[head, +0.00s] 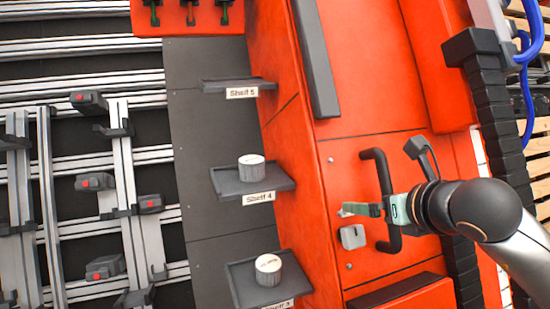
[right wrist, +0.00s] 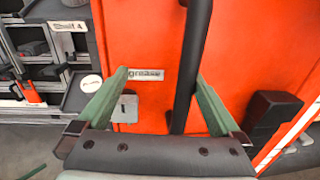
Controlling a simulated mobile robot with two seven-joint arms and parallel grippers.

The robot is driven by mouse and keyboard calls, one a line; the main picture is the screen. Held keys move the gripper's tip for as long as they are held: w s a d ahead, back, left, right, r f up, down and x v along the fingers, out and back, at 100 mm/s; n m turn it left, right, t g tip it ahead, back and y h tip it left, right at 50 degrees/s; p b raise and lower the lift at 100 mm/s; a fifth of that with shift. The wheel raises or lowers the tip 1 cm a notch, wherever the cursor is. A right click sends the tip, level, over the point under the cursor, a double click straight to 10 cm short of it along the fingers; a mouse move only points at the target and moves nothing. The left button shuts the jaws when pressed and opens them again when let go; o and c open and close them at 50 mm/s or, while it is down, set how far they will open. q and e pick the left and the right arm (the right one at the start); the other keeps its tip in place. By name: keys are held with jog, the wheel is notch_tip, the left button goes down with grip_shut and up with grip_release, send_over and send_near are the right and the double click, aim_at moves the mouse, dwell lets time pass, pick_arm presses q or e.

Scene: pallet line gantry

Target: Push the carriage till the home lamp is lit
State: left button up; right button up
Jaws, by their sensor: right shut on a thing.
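The orange carriage body (head: 360,100) fills the middle of the head view, and its front shows in the right wrist view (right wrist: 255,60). A black bar handle (head: 383,175) is fixed to its face. My right gripper (head: 372,208) is at the lower part of this handle, shut on it. In the right wrist view the handle (right wrist: 192,70) runs between the two green fingers, nearer the right one. No lit home lamp can be made out. My left gripper is not in view.
A small grey fitting (head: 352,237) sits beside the handle, below a "Grease" label (right wrist: 145,74). Shelf 4 (head: 282,180) and Shelf 3 (head: 240,287) hold white-topped round parts. Shelf 5 (head: 215,87) is empty. A black cable chain (head: 490,110) runs at right.

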jog(key=a, duration=0.1)
jog(key=s+a+y, duration=0.1)
jog(key=a, duration=0.1)
jog(key=shift+s+a+f+n+g, duration=0.25)
jog(key=shift+s+f+n+g, duration=0.05)
jog(key=shift+f+n, duration=0.1)
jog(key=shift+s+d+r, duration=0.25)
jog(key=shift+s+r, duration=0.1)
jog(key=shift+s, duration=0.05)
jog(key=s+r, duration=0.1)
jog(key=s, duration=0.1)
send_near(357, 226)
jog(key=shift+r, duration=1.65)
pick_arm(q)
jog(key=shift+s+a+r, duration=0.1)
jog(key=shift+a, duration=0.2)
pick_arm(e)
jog(key=shift+a, duration=0.2)
